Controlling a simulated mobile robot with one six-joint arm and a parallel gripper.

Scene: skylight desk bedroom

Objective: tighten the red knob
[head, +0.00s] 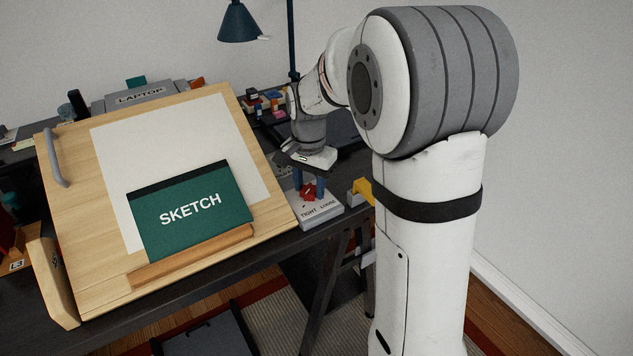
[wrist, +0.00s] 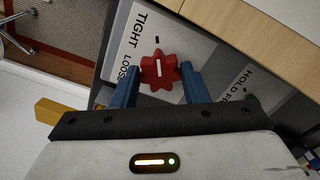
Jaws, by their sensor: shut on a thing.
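The red knob (head: 308,193) sits on a grey base plate (head: 322,212) printed "TIGHT" and "LOOSE", at the desk's edge right of the drawing board. In the wrist view the star-shaped red knob (wrist: 159,69) carries a white pointer line. A small black mark on the plate (wrist: 190,40) lies beyond the knob, near the printed words. My gripper (head: 309,188) points down over the knob. In the wrist view my gripper (wrist: 160,78) has its blue fingers on either side of the knob, shut on it. The exact finger contact is hard to see.
A tilted wooden drawing board (head: 90,250) with a green sketchbook (head: 185,208) stands close left of the plate. A yellow object (head: 362,192) is just right of it. A blue lamp (head: 238,22) and colored blocks (head: 265,103) are behind.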

